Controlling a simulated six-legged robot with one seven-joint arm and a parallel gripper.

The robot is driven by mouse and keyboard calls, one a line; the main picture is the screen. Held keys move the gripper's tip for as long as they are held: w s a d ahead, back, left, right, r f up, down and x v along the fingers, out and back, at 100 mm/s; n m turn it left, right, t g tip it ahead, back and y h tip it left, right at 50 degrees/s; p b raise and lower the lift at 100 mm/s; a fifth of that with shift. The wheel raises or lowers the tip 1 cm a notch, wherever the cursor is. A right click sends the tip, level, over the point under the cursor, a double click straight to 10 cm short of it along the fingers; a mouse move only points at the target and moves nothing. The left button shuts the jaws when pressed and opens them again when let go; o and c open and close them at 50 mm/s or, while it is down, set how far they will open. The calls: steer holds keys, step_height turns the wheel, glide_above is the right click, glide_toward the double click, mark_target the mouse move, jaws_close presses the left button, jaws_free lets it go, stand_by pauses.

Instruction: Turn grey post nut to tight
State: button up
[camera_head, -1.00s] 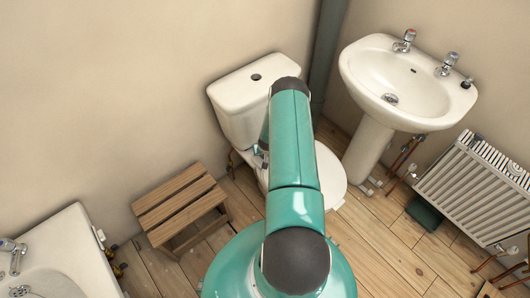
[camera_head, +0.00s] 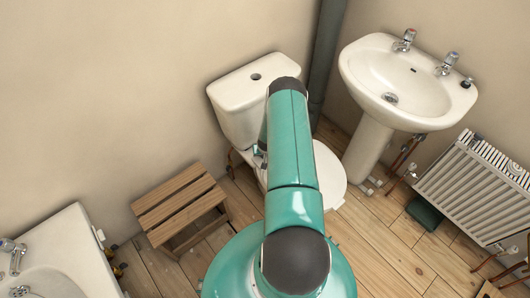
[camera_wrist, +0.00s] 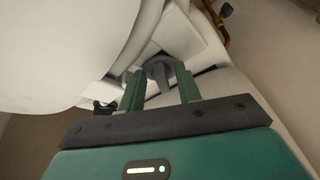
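In the wrist view, a grey post nut (camera_wrist: 160,70) shows under the white toilet ceramic, at the fingertips of my gripper (camera_wrist: 159,75). The two green fingers are apart, with the nut's grey body between and just beyond their tips. I cannot tell whether both fingers press on it or how tight it is. A smaller grey part shows behind the left fingertip.
A washbasin (camera_head: 400,85) stands right of the toilet, with a radiator (camera_head: 475,190) farther right. A wooden stool (camera_head: 180,208) is at left, and a bath (camera_head: 65,250) at lower left. In the wrist view, a copper pipe (camera_wrist: 217,20) runs at upper right.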

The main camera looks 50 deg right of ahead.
steer(key=shift+r, duration=0.2)
steer(key=shift+s+r, duration=0.1)
steer(key=shift+r, duration=0.3)
steer(key=v, duration=1.2)
steer(key=shift+s+a+r, duration=0.15)
steer(key=shift+a+r, duration=0.05)
steer(key=shift+r, duration=0.1)
